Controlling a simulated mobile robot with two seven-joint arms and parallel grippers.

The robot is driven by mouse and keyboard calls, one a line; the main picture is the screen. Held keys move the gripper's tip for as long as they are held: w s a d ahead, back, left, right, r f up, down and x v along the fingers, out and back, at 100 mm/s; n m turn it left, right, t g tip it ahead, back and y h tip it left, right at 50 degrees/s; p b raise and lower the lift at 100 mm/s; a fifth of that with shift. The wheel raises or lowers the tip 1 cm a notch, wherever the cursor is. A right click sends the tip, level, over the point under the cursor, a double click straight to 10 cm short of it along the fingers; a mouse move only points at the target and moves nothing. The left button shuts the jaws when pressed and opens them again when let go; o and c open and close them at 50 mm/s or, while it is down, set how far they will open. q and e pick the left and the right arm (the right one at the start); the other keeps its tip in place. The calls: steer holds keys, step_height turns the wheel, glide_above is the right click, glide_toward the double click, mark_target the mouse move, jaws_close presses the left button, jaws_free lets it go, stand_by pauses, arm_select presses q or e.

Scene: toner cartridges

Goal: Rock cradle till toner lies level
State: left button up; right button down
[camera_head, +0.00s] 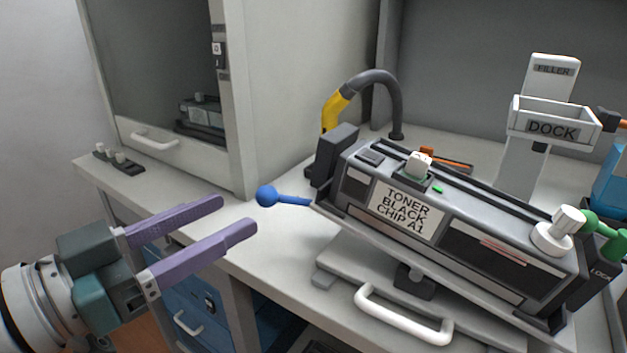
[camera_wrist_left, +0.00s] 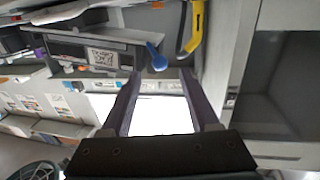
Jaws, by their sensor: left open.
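A blue ball-ended lever (camera_head: 267,195) sticks out from the cradle's left end. It also shows in the left wrist view (camera_wrist_left: 157,58), just beyond the fingers. My left gripper (camera_head: 236,213) is open and empty, a little left of the ball and apart from it. The dark window (camera_head: 495,258) has thin red lines; its toner level is unclear. My right gripper is out of view.
A white handle (camera_head: 405,315) is in front of the cradle. A yellow-and-black hose (camera_head: 335,103) curves behind it. The white dock (camera_head: 552,122) stands at the back right. A cabinet (camera_head: 160,142) is at the left.

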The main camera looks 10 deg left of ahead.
mark_target(266, 192)
arm_select(q)
steer(key=x, duration=0.7)
steer(key=shift+b, duration=0.35)
jaws_close()
steer(key=shift+a+f, duration=0.1)
stand_by(0.9)
